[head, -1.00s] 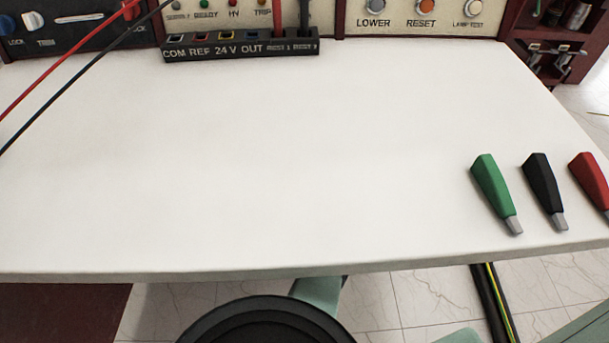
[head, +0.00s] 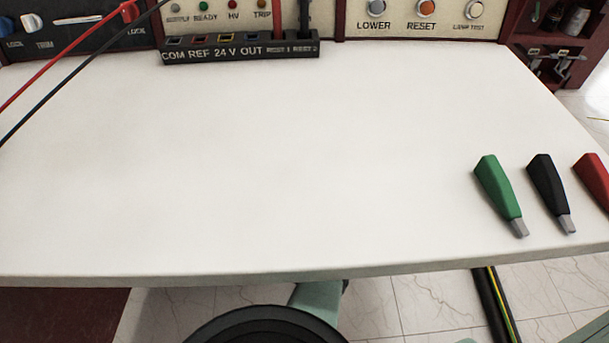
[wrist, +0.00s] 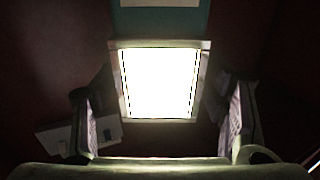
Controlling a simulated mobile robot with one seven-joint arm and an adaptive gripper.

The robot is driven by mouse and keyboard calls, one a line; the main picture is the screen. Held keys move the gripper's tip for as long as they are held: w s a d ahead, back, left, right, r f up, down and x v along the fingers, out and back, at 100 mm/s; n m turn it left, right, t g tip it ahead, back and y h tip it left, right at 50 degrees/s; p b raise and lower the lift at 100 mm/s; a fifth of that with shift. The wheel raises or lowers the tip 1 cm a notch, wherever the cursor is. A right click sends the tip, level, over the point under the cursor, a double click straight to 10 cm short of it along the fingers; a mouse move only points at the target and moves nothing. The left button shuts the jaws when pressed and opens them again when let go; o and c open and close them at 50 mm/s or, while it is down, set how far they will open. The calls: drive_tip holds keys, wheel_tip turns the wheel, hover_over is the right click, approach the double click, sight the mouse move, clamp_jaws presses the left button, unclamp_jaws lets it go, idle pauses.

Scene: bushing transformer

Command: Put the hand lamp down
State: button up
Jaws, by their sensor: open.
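The hand lamp (wrist: 158,84) shows in the wrist view as a glaring white rectangle in a pale frame, in the middle of the picture. My gripper (wrist: 154,96) is open, with one finger on each side of the lamp. A dark gap shows between the lamp's frame and each finger, so neither seems to grip it. The glare hides the lamp's surface detail, and I cannot tell what it rests on. Neither the lamp nor my gripper shows in the head view.
The white bench top (head: 250,160) is mostly clear. Green (head: 497,188), black (head: 546,186) and red (head: 592,177) clips lie at its right. A labelled socket strip (head: 240,48) stands at the back. Red and black leads cross the left corner. In the wrist view, dark red surfaces surround the lamp.

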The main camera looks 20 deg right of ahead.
drive_tip(key=shift+r, duration=0.1)
drive_tip(key=s+d+p, duration=0.1)
drive_tip(key=s+p, duration=0.5)
drive_tip(key=s, duration=0.6)
drive_tip(key=shift+d+p, duration=0.2)
drive_tip(key=shift+p, duration=0.1)
